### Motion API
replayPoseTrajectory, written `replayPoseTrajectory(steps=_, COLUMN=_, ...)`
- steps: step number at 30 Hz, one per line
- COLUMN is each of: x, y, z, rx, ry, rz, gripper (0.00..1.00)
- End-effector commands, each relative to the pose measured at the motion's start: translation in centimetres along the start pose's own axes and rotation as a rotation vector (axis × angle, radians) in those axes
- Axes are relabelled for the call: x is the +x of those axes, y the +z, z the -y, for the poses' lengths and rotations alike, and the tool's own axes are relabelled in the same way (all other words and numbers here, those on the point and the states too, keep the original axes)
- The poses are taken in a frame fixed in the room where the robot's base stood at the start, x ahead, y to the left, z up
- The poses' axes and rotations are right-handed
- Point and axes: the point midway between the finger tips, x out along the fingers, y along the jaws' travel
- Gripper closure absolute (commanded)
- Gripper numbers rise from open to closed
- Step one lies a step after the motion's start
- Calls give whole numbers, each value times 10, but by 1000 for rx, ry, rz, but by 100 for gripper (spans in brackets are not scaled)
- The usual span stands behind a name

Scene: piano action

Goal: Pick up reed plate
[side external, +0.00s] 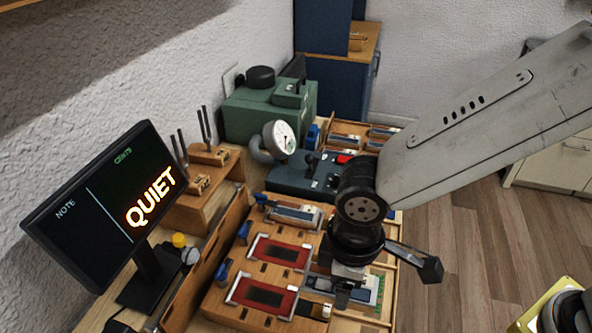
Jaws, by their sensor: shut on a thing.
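My gripper (343,291) points down over the right part of the wooden work board, to the right of the red-framed pieces. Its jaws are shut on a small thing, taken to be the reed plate. The jaws and wrist hide most of it, so I cannot make out its outline or whether it touches the board. Light and dark strips lie in a tray (384,288) right beside the jaws.
Two red pieces with silver frames (262,297) lie on the board. A green machine (268,108), a round gauge (279,138) and a blue unit (305,174) stand behind. A monitor (105,215) reading QUIET and tuning forks (207,150) are at left.

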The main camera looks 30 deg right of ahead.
Motion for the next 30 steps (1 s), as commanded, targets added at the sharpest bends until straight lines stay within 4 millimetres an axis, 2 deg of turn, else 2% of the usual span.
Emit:
replayPoseTrajectory(steps=20, x=1, y=1, z=-2, rx=1, ry=0, rz=-1, gripper=93)
replayPoseTrajectory(steps=25, x=10, y=3, z=-13, rx=3, ry=0, rz=1, gripper=93)
replayPoseTrajectory(steps=30, x=30, y=10, z=-39, rx=6, ry=0, rz=3, gripper=93)
